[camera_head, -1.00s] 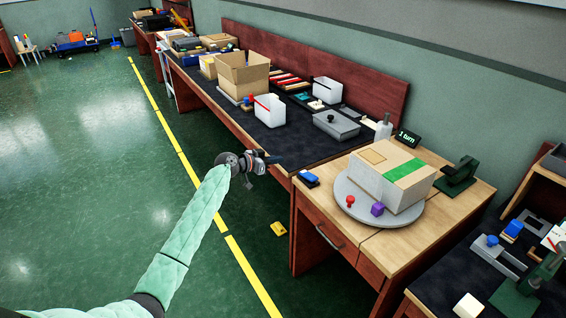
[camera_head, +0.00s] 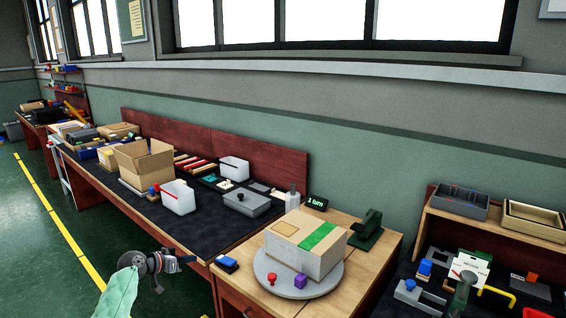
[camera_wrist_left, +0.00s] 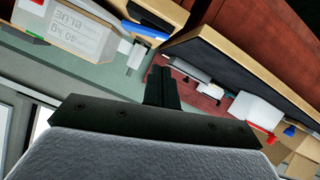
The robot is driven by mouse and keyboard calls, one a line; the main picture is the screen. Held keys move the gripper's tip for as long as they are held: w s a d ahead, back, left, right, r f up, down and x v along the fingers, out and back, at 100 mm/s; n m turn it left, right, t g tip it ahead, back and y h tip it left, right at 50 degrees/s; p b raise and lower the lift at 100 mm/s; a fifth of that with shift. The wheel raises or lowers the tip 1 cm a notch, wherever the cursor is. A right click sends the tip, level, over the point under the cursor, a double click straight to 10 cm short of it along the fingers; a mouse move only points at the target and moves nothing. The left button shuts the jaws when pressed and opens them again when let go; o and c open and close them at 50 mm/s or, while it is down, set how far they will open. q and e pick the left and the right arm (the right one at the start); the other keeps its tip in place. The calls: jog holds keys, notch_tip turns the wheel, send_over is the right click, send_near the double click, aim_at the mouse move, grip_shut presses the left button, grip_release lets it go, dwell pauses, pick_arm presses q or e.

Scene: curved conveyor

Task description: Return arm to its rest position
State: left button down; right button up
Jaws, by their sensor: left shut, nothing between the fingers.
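My left arm comes in from the bottom left of the head view, with a pale green sleeve. Its gripper (camera_head: 190,260) is at the front edge of the long dark-topped bench, over the floor side. In the left wrist view the gripper's dark fingers (camera_wrist_left: 161,88) are together, with nothing between them. The picture there is tilted, with the bench and a box in the background. My right gripper is in neither view.
A taped box (camera_head: 290,250) sits on a round grey turntable (camera_head: 270,284) with a red and a purple piece. The long bench (camera_head: 200,235) holds an open cardboard box (camera_head: 146,163), white bins and a grey case (camera_head: 247,202). Green floor (camera_head: 110,235) is clear at left.

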pick_arm(q)
jog(key=s+d+r+n+g+y, duration=0.1)
jog(key=s+d+y, duration=0.25)
jog(key=s, duration=0.45)
jog(key=s+d+r+g+y, duration=0.1)
jog(key=s+d+y, duration=0.2)
jog(key=s+d, duration=0.35)
jog(key=s+d+f+g, duration=0.2)
jog(key=s+f, duration=0.4)
jog(key=s, duration=0.8)
jog(key=s+d+f+n+g, duration=0.1)
jog(key=s+d+f, duration=0.3)
jog(key=s, duration=1)
jog(key=s+d+f+g, duration=0.2)
jog(key=s+d+f, duration=0.2)
jog(key=s, duration=1.1)
notch_tip(320, 180, down, 4)
jog(key=shift+r+n+g+y, duration=0.2)
jog(key=shift+n+g+y, duration=0.15)
jog(key=shift+n+g, duration=0.05)
